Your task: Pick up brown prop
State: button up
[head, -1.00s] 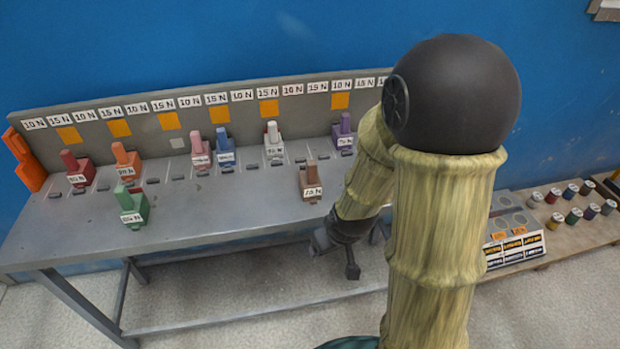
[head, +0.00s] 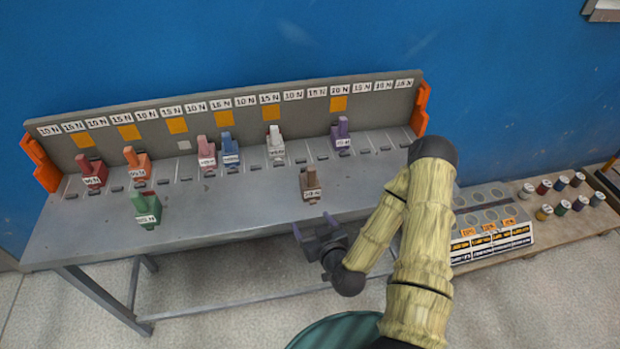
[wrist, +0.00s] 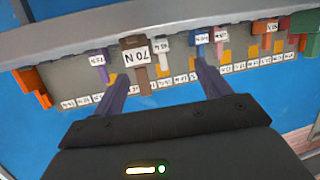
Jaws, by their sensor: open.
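The brown prop (head: 310,184) stands upright near the front edge of the grey table, towards its right part. It has a white label on its base. In the wrist view the brown prop (wrist: 136,62) appears with a label that reads 70 N, beyond and between my two fingers. My gripper (head: 314,226) is open and empty, in front of the table edge and a short way from the prop, not touching it. In the wrist view my gripper (wrist: 158,82) shows both purple-grey fingers spread apart.
Purple (head: 341,134), white (head: 275,143), blue (head: 229,150), pink (head: 206,152), orange (head: 137,163) and red (head: 91,171) props stand along the back row. A green prop (head: 146,210) stands at front left. A low bench (head: 548,228) with several small cans is at right.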

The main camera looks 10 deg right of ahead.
jog(key=d+r+m+t+h, duration=0.1)
jog(key=s+d+r+m+h, duration=0.1)
jog(key=shift+d+m+t+h+p, duration=0.2)
jog(key=shift+m+t+h+p, duration=0.1)
jog(key=shift+t+p, duration=0.1)
jog(key=shift+w+f, duration=0.1)
jog(key=shift+f, duration=0.05)
jog(key=b, duration=0.9)
send_near(311, 189)
jog(key=w, duration=0.5)
jog(key=w+f, duration=0.1)
jog(key=w, duration=0.1)
jog(key=shift+w+d+f+p, duration=0.1)
jog(key=shift+w+p, duration=0.2)
jog(key=shift+w, duration=0.05)
jog(key=shift+w+f, duration=0.1)
jog(key=shift+w, duration=0.15)
